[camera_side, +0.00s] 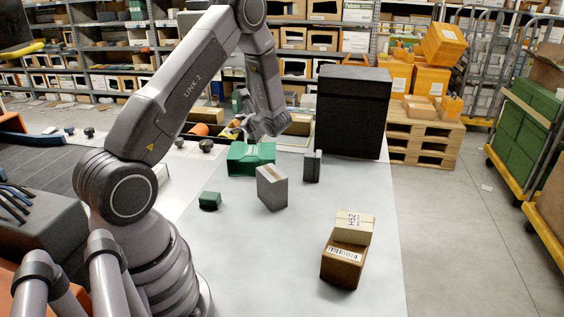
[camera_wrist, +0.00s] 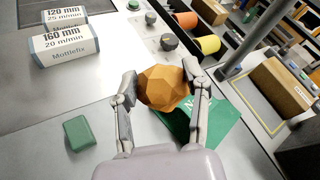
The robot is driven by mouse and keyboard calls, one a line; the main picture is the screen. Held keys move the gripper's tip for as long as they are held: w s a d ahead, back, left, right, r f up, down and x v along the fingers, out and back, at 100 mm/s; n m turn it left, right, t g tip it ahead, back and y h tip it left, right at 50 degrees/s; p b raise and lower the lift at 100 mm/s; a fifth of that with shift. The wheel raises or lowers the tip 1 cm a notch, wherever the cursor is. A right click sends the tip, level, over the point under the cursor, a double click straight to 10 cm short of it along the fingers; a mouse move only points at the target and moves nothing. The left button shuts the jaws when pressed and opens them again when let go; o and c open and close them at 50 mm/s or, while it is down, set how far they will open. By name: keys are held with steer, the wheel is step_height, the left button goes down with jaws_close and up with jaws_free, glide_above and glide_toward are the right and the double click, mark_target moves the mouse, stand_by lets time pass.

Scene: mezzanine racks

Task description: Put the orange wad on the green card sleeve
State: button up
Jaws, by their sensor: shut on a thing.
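The orange wad (camera_wrist: 163,88) is a faceted, crumpled ball. My gripper (camera_wrist: 158,84) is shut on it, with one finger on each side, in the wrist view. The green card sleeve (camera_wrist: 221,127) lies on the table below and partly behind the wad, with white lettering partly hidden by a finger. In the side view the sleeve (camera_side: 250,157) lies at the far part of the pale table, and my gripper (camera_side: 240,127) is above and beyond it. The wad is small and hard to make out there.
A cream box (camera_side: 353,228) sits on a brown box (camera_side: 343,266) in front. A large black box (camera_side: 352,112) stands behind.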

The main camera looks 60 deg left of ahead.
steer(key=w+a+f, duration=0.4)
steer(key=w+a, duration=0.2)
glide_above(252, 151)
step_height(252, 151, down, 5)
steer(key=shift+s+f, duration=0.1)
steer(key=shift+s, duration=0.05)
steer(key=shift+f, duration=0.2)
steer(key=shift+a+f, duration=0.1)
steer(key=shift+f, duration=1.5)
steer(key=shift+f, duration=0.1)
steer(key=o, duration=1)
